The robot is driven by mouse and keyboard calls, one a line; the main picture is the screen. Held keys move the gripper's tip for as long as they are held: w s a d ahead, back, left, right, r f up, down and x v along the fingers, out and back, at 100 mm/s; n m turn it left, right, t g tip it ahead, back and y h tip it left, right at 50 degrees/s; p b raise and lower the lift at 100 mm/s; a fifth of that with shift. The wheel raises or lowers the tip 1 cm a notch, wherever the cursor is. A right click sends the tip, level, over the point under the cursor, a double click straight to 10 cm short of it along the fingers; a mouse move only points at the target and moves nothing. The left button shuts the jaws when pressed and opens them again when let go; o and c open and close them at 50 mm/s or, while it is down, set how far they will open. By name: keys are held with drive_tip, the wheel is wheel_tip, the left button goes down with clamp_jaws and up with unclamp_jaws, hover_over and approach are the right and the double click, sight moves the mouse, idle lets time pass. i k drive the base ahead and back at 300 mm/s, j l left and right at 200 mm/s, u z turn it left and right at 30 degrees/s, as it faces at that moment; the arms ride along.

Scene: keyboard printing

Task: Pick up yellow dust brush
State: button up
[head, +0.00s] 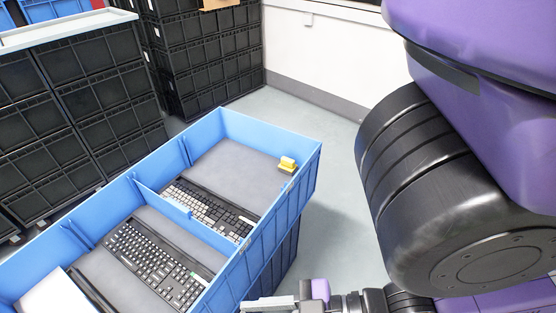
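The yellow dust brush (288,164) is small and yellow with a paler part. It sits in the far right corner of the blue divided bin (262,126), in the far compartment. My gripper (268,304) is at the bottom edge of the head view, to the right of the bin's near right side and well apart from the brush. Only part of it shows, cut off by the frame, and whether its fingers are open or shut does not show.
A keyboard (210,208) lies in the far compartment and another keyboard (153,262) in the middle one. A white object (56,294) is in the near compartment. Stacked black crates (98,98) stand behind and left. Open grey floor (325,205) lies right of the bin.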

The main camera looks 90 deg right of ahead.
sight(287, 166)
drive_tip(key=k+z, duration=0.15)
drive_tip(key=z, duration=1.7)
drive_tip(key=u, duration=1.85)
drive_tip(key=k+l+u, duration=0.15)
drive_tip(key=l, duration=0.3)
drive_tip(key=i+j+z, duration=0.35)
drive_tip(key=i+j, duration=0.15)
drive_tip(key=j, duration=0.3)
drive_tip(key=i+j+z, duration=0.15)
drive_tip(key=j, duration=0.25)
